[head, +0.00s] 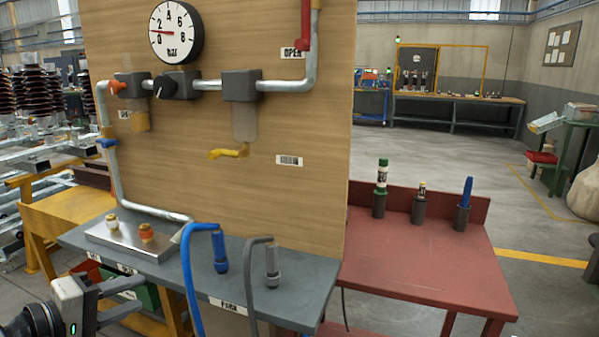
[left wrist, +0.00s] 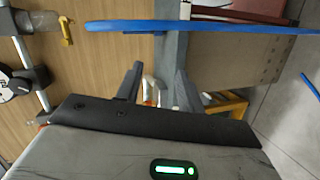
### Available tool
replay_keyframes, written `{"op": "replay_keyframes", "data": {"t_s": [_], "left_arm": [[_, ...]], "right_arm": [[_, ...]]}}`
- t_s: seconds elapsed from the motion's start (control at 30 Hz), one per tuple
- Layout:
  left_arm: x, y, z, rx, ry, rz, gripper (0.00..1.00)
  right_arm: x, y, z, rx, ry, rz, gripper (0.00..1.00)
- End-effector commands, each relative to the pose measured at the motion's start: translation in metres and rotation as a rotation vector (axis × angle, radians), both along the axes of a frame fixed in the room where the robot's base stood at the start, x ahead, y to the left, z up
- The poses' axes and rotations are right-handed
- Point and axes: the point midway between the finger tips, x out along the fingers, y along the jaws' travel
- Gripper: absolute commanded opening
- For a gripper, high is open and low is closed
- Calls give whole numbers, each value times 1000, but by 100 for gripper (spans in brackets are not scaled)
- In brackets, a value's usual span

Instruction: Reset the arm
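My left gripper (head: 128,295) is low at the left of the head view, in front of the grey bench's front edge. In the left wrist view its two dark fingers (left wrist: 158,85) stand apart with nothing held between them. An orange-topped knob and part of the metal plate show in the gap, beyond the fingers. My right gripper is not in either view.
A grey bench (head: 310,283) carries a metal plate (head: 120,239) with two knobs, plus a blue hose (head: 190,275) and a grey hose (head: 249,275). A wooden panel (head: 200,150) with pipes, valves and a gauge (head: 176,31) stands behind. A red table (head: 420,260) is at right.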

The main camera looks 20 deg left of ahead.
Motion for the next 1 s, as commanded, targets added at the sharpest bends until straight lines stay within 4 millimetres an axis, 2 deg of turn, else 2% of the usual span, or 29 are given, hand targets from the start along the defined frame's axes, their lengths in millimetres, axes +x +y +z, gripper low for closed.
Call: {"op": "replay_keyframes", "data": {"t_s": [0.03,0.13,0.2,0.27,0.3,0.4,0.5,0.6,0.7,1.0], "left_arm": [[0,-11,-26,64,36,-7,38],[-5,-41,-85,267,95,-47,38],[-16,-73,-127,448,125,-113,38],[-28,-104,-157,607,128,-189,38],[-37,-127,-172,708,117,-245,38],[-59,-180,-194,928,59,-378,38],[-74,-221,-201,1081,-15,-476,38],[-84,-246,-202,1170,-70,-532,38],[-87,-256,-201,1209,-97,-553,38],[-87,-256,-202,1214,-98,-555,38]], "right_arm": [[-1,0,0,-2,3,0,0],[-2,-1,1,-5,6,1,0],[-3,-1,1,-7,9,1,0],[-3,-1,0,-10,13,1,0],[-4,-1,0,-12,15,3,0],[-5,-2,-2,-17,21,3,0],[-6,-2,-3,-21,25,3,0],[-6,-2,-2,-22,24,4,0],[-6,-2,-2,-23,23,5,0],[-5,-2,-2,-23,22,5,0]]}}
